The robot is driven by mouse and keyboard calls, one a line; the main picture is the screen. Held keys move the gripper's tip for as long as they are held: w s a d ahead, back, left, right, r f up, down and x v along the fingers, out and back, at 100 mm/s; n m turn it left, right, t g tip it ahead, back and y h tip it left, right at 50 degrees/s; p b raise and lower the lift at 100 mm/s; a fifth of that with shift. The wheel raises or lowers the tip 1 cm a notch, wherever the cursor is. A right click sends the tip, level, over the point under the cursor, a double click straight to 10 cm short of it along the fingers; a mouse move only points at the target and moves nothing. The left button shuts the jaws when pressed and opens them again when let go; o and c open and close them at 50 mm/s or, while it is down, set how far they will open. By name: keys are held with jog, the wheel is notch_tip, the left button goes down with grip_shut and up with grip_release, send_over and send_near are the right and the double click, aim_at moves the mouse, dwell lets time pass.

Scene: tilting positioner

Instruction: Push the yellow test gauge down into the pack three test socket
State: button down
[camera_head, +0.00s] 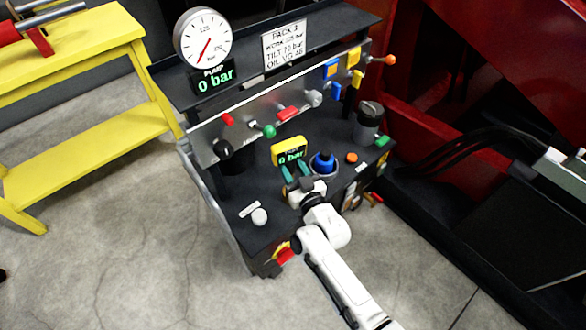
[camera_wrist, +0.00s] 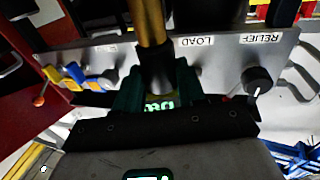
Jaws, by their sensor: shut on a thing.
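The yellow test gauge (camera_head: 290,148), a small yellow block with a green "0 bar" display, stands upright over the black deck of pack three. My gripper (camera_head: 295,174) is shut on it from the front, with its teal fingertips just below the display. In the wrist view my gripper (camera_wrist: 158,88) has dark teal fingers on either side of a dark part, with a green-lit readout (camera_wrist: 158,103) between them. The test socket is hidden behind the fingers and gauge, so I cannot tell how the gauge's lower end meets it.
A blue-topped fitting (camera_head: 323,163) stands close right of my fingers, with an orange button (camera_head: 351,157) beyond. A lever panel (camera_head: 240,125) rises behind. A round pump dial (camera_head: 203,38) is above it. The left deck has a white knob (camera_head: 260,216).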

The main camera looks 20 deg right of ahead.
jog(key=shift+r, duration=0.2)
dwell(0.3)
notch_tip(320, 180, down, 6)
jog(key=b, duration=0.5)
jog(key=shift+f+b, duration=2.45)
jog(key=shift+f, duration=0.05)
dwell(1.5)
jog(key=c, duration=0.9)
grip_release()
jog(key=shift+c, duration=0.2)
jog(key=o, duration=0.4)
jog(key=shift+c, duration=0.2)
jog(key=shift+s+f, duration=0.1)
jog(key=s+p, duration=0.1)
jog(key=s, duration=0.9)
jog(key=shift+s+d+f+p, duration=0.2)
jog(key=shift+s+d+p, duration=0.15)
